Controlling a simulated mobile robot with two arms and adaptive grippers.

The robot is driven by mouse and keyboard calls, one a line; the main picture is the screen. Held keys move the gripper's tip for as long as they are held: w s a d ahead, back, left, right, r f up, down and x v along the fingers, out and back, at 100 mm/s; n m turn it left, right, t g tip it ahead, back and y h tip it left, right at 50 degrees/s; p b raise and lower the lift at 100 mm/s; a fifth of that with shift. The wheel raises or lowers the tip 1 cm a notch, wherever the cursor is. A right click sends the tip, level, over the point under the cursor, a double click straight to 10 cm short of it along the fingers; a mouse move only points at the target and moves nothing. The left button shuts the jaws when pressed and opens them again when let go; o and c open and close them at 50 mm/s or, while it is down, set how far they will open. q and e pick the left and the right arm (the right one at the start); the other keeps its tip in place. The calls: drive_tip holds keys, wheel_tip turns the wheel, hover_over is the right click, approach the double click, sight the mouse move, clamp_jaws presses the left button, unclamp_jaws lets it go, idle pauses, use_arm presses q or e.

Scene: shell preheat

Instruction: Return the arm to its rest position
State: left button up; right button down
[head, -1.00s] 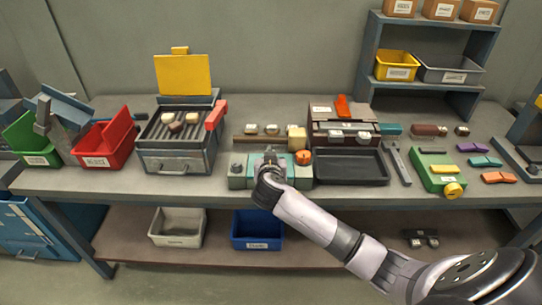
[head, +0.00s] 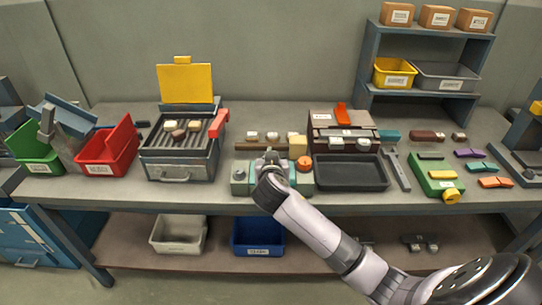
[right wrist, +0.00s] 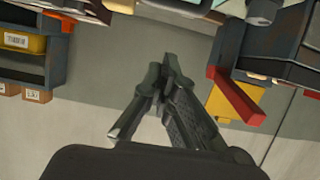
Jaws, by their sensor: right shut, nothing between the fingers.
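My right arm comes in from the lower right of the head view. Its gripper (head: 268,160) is over the grey-green device with the orange knob (head: 304,163), near the bench's front edge. The hand hides the middle of that device, and I cannot tell whether they touch. In the right wrist view the gripper's fingers (right wrist: 160,75) are together with nothing between them. My left arm and gripper are not in view.
Left of the hand stands a grill (head: 180,165) with its yellow lid panel up and several pieces on it. Right of it lies a black tray (head: 350,185). A shelf unit (head: 425,45) stands at the back right. Below the bench are a white bin (head: 180,246) and a blue bin (head: 257,252).

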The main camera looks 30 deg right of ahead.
drive_tip(key=s+a, duration=0.2)
drive_tip(key=s, duration=0.2)
drive_tip(key=s+a+f+n+g+y, duration=0.15)
drive_tip(key=s+f, duration=0.25)
drive_tip(key=f, duration=0.8)
drive_tip(key=s+a+f+n+g+y, duration=0.1)
drive_tip(key=s+f+n+g+y, duration=0.2)
drive_tip(key=f, duration=1)
drive_tip(key=s+a+f+n+g, duration=0.15)
drive_tip(key=s+f, duration=0.35)
drive_tip(key=f, duration=0.7)
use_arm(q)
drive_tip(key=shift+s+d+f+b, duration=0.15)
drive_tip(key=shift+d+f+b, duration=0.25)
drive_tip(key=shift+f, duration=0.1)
use_arm(e)
drive_tip(key=s+a+f+g+y, duration=0.1)
drive_tip(key=s+f, duration=0.6)
drive_tip(key=s, duration=0.5)
drive_tip(key=s+a+f+n+g, duration=0.1)
drive_tip(key=s+a+f+g, duration=0.1)
drive_tip(key=s+f, duration=0.5)
drive_tip(key=s+a+f+n+g+y, duration=0.1)
drive_tip(key=s+f, duration=0.5)
drive_tip(key=s, duration=1.2)
drive_tip(key=shift+s+a+f+g+y, duration=0.15)
drive_tip(key=shift+f+g+y, duration=0.2)
drive_tip(key=shift+f+g, duration=0.05)
